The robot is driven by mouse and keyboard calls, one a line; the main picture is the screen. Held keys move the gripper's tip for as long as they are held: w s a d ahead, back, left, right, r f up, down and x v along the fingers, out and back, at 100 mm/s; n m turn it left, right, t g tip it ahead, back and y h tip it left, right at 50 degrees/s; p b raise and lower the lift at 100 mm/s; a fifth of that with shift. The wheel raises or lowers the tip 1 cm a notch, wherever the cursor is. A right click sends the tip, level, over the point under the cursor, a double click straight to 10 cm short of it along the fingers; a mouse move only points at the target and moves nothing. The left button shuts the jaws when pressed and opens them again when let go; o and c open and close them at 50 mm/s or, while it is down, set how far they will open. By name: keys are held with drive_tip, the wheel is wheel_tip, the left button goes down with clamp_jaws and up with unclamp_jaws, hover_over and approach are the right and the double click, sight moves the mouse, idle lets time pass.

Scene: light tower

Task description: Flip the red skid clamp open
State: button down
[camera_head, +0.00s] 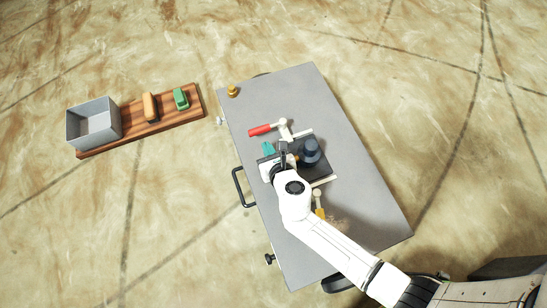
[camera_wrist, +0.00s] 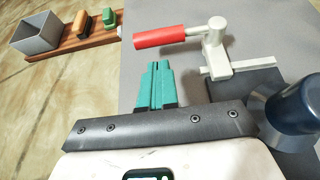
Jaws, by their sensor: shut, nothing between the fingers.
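The red skid clamp has a red handle (camera_head: 260,130) and a white metal body (camera_head: 285,128) on the upper part of the grey cart top. In the wrist view the red handle (camera_wrist: 160,36) points left from the white post (camera_wrist: 214,45). A white bar runs from the post's foot along the dark plate's edge. My gripper (camera_head: 267,148) has teal fingers; they also show in the wrist view (camera_wrist: 155,83), pressed together and empty. The fingertips are on the near side of the red handle, with a visible gap between them. Their height relative to the handle is hard to tell.
A dark blue knobbed part (camera_head: 310,152) stands on a dark plate right of my gripper. A yellow-handled clamp (camera_head: 319,206) is partly hidden by my arm. A brass knob (camera_head: 233,91) sits at the cart's far corner. A wooden board (camera_head: 190,112) with a grey bin (camera_head: 82,119) lies left.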

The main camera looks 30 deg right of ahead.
drive_tip(key=shift+w+d+f+b, duration=0.1)
drive_tip(key=shift+w+f, duration=0.05)
drive_tip(key=shift+w, duration=0.5)
drive_tip(key=shift+w+d+f+b, duration=0.1)
drive_tip(key=shift+w+d+b, duration=0.05)
drive_tip(key=shift+w, duration=0.45)
drive_tip(key=shift+w+d+f+b, duration=0.1)
drive_tip(key=shift+w+f, duration=0.05)
drive_tip(key=shift+w, duration=0.5)
drive_tip(key=shift+w, duration=0.1)
